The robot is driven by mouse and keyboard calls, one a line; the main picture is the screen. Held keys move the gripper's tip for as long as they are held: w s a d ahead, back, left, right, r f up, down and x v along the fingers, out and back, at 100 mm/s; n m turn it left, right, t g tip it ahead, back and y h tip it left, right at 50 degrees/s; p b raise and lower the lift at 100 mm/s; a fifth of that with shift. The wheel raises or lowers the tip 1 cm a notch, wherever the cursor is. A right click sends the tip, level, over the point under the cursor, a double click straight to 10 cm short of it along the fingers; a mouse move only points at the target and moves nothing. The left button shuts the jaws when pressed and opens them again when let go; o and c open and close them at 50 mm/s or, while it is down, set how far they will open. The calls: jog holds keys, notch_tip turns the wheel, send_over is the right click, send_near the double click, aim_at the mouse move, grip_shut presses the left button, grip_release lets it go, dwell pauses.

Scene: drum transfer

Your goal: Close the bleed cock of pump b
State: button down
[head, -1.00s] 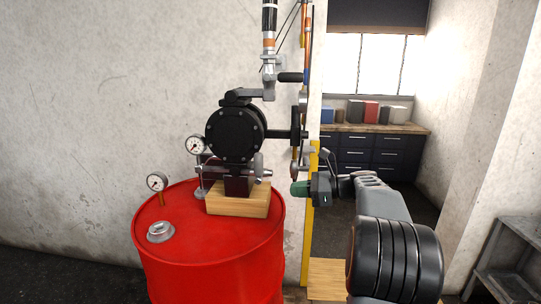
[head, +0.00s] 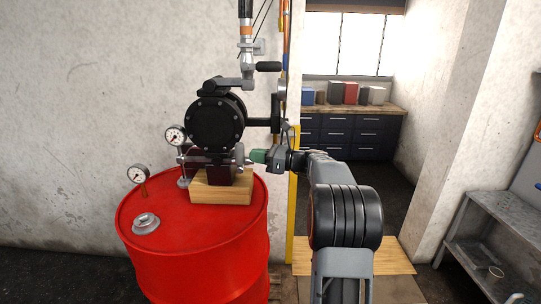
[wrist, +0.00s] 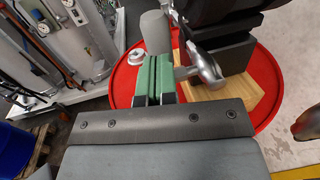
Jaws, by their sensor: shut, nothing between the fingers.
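A black round pump (head: 216,122) stands on a wooden block (head: 222,188) on top of a red drum (head: 200,255). No label shows, so I cannot tell whether it is pump b. A small metal fitting, seemingly the bleed cock (wrist: 207,66), sticks out low on the pump. My gripper (head: 258,156) is shut and empty at the pump's lower right. In the wrist view its green fingers (wrist: 155,78) are together just left of the silver fitting. I cannot tell whether they touch it. The fitting is partly hidden by the gripper in the head view.
Two gauges, left (head: 139,174) and right (head: 175,135), and a metal cap (head: 145,222) stand on the drum's left side. A yellow post (head: 291,215) stands behind my arm. A grey shelf (head: 490,230) is at the right. The wrist view shows grey cylinders (wrist: 70,35) at left.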

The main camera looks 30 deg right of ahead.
jog(key=shift+x, duration=0.8)
jog(key=shift+r, duration=0.1)
jog(key=shift+w+a+r+p, duration=0.15)
jog(key=shift+w+a+p, duration=0.1)
jog(key=shift+p, duration=0.7)
